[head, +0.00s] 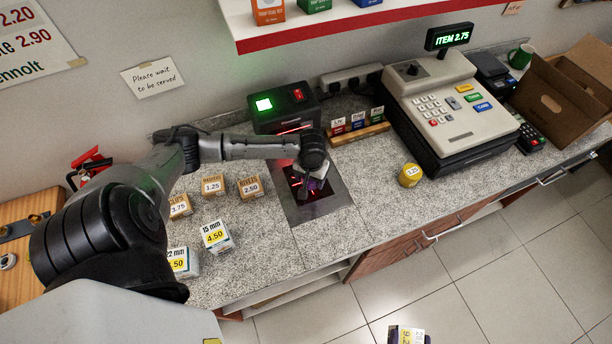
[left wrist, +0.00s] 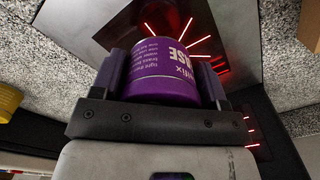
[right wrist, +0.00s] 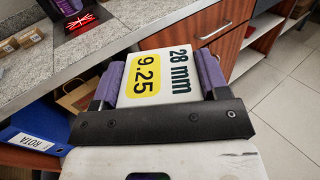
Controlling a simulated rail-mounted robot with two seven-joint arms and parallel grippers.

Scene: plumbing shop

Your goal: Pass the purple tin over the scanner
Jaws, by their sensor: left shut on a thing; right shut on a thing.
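The purple tin (left wrist: 160,75) with white lettering fills the middle of the left wrist view. My left gripper (left wrist: 158,88) is shut on it, one finger on each side. In the head view the left gripper (head: 312,182) is above the dark scanner plate (head: 318,207), where red beams show; the tin is mostly hidden there by my wrist. The scanner plate also shows behind the tin in the left wrist view (left wrist: 125,18). My right gripper (right wrist: 160,80) is shut on a white box marked 28 mm 9.25 (right wrist: 155,85), held in front of the counter; it shows at the bottom of the head view (head: 408,335).
Several small price-marked boxes (head: 212,235) stand left of the scanner. A yellow tin (head: 410,175) stands to its right, before the cash register (head: 440,110). A scanner housing (head: 283,108) with a green light stands behind the plate. The display reads ITEM 2.75.

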